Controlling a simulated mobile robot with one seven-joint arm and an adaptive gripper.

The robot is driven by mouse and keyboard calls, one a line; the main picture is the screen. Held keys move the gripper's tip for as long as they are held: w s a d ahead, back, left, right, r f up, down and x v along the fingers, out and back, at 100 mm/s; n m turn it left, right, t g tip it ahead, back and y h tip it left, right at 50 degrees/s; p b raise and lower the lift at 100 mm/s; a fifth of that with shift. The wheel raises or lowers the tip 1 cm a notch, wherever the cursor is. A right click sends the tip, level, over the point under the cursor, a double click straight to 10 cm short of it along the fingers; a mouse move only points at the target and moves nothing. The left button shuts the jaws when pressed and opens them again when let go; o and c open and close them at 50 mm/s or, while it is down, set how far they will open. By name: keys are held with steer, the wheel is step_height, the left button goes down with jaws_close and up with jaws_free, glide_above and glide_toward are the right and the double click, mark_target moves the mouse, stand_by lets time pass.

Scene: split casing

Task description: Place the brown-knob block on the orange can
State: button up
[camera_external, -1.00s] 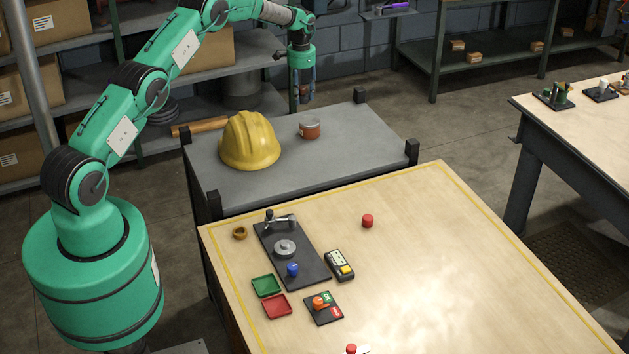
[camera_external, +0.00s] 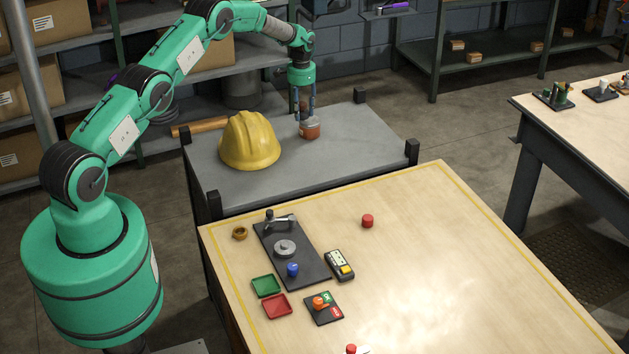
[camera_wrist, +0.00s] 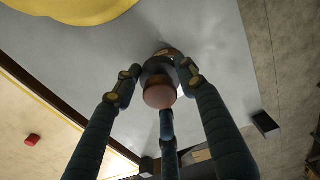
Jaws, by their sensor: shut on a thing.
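My gripper (camera_external: 306,112) points down over the grey side table, its fingers shut on the brown-knob block (camera_wrist: 159,97). In the wrist view the block's round brown knob faces the camera, with a dark part below it, between the fingers (camera_wrist: 160,80). The orange can (camera_external: 310,132) stands upright on the grey table, right of the yellow helmet, directly under the gripper. Part of the can shows behind the block in the wrist view. The fingers hide most of the block in the outside view, and I cannot tell whether it touches the can.
The yellow helmet (camera_external: 249,140) sits left of the can on the grey table (camera_external: 355,150). Dark corner posts (camera_external: 412,152) rise at the table's corners. A wooden bench (camera_external: 450,240) in front carries a dark fixture plate, trays and small red pieces. The grey table's right part is clear.

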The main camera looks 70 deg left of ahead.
mark_target(302, 103)
steer(key=shift+f, duration=1.1)
steer(key=shift+f, duration=0.15)
steer(key=o, duration=1.4)
steer(key=shift+o, duration=0.2)
step_height(302, 103, up, 12)
steer(key=shift+r+b, duration=0.15)
steer(key=shift+b, duration=0.8)
